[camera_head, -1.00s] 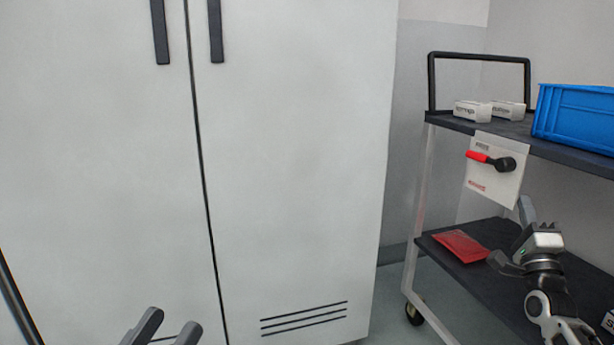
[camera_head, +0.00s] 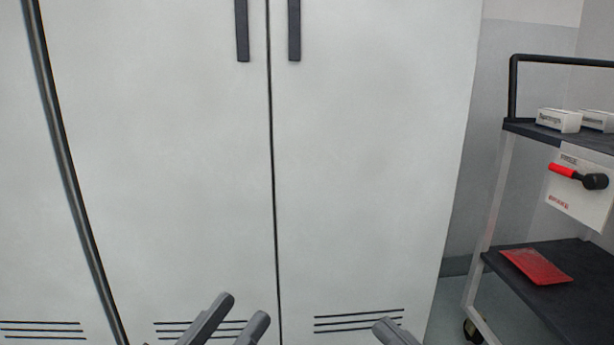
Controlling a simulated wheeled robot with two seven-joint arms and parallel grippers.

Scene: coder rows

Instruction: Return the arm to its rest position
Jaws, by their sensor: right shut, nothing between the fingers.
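My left gripper (camera_head: 232,312) shows at the bottom edge of the head view, left of centre. Its two grey fingers stand apart with nothing between them. My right gripper (camera_head: 394,332) shows only as a grey fingertip part at the bottom edge, right of centre. It is shut and holds nothing; the rest of it and its arm are below the picture. Both grippers appear in front of the tall white cabinet (camera_head: 365,180), clear of the cart.
A cart with dark shelves (camera_head: 590,300) stands at the right. A red packet (camera_head: 537,266) lies on its lower shelf; small white boxes (camera_head: 560,120) sit on top. A panel with a red-and-black handle (camera_head: 580,176) hangs at its side. Grey floor shows between cabinet and cart.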

